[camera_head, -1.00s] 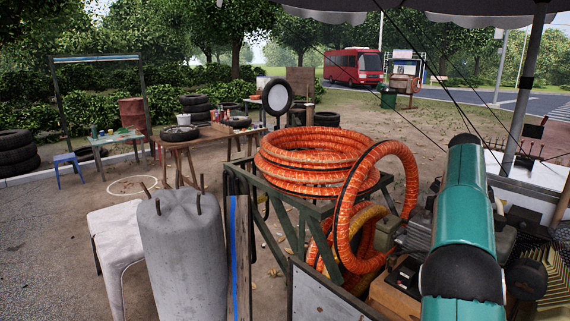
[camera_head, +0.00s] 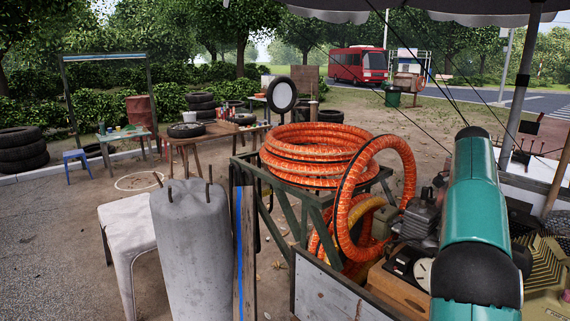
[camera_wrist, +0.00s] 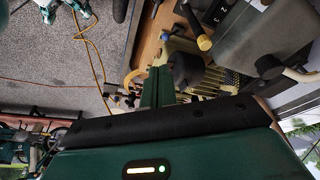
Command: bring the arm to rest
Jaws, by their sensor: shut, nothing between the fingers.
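My arm (camera_head: 474,190) shows in the head view as a teal link with black joint covers. It rises from the bottom edge at the right, in front of the compressor cart's machinery. My gripper is outside the head view. In the wrist view, the dark green hand housing with a lit bar fills the bottom. Two green fingers of my gripper (camera_wrist: 160,72) stick out beyond it, close together, with nothing seen between them. They point toward a yellow ribbed part and wooden board; I cannot tell the distance.
Orange hose coils (camera_head: 318,150) lie on a green metal frame (camera_head: 300,208), left of my arm. A grey cylinder (camera_head: 195,245) and a white stool (camera_head: 128,230) stand at the front left. A yellow ribbed machine (camera_head: 545,265) is close at right. Open ground lies behind the stool.

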